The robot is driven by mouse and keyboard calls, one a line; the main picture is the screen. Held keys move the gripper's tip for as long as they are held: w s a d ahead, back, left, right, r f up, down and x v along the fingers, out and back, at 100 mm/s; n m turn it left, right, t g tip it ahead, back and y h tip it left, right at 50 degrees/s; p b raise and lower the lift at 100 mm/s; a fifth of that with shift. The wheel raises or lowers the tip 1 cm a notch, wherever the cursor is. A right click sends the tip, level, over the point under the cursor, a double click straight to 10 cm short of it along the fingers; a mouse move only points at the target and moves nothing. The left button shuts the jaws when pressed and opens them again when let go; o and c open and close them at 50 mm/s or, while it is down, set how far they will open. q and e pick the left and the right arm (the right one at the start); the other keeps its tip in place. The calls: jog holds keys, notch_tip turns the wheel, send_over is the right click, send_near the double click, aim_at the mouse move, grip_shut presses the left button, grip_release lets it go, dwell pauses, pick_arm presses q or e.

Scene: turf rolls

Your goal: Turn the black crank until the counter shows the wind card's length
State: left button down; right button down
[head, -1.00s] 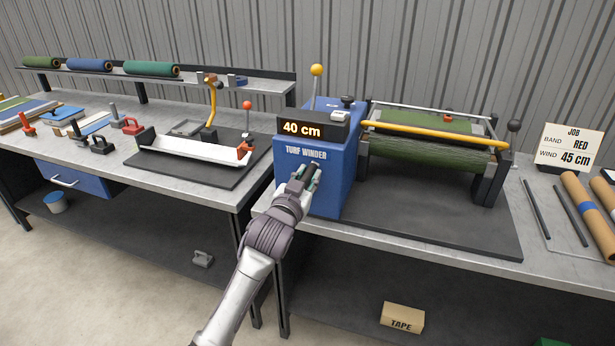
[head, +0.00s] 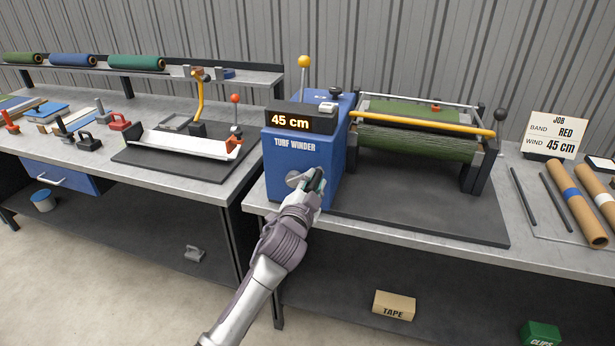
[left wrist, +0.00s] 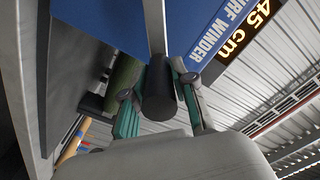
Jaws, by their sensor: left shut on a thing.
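The blue turf winder (head: 300,170) stands on the bench, and its counter (head: 290,120) reads 45 cm. The counter's 45 cm also shows in the left wrist view (left wrist: 248,30). The job card (head: 554,135) at the right reads band RED, wind 45 cm. My left gripper (head: 315,182) is at the winder's front face. In the left wrist view its green-padded fingers are shut on the black crank handle (left wrist: 159,92). The grey crank hub (head: 294,179) shows just left of the gripper. A green turf roll (head: 415,140) is on the winder's rollers. My right gripper is not in view.
A yellow-knobbed lever (head: 304,64) rises behind the counter. A yellow bar (head: 425,124) crosses above the roll. Dark rods and brown tubes (head: 575,203) lie at the right. A tray with an orange clamp (head: 185,145) is on the left bench. A TAPE box (head: 394,305) sits below.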

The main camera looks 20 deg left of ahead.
pick_arm(q)
jog(key=shift+d+f+m, duration=0.3)
jog(key=shift+f+m, duration=0.2)
jog(key=shift+m, duration=0.2)
jog(key=shift+d+f+m, duration=0.25)
jog(key=shift+f+m, duration=0.25)
jog(key=shift+m, duration=0.2)
jog(key=c, duration=0.9)
grip_release()
jog(key=s, duration=1.2)
jog(key=shift+a, duration=0.25)
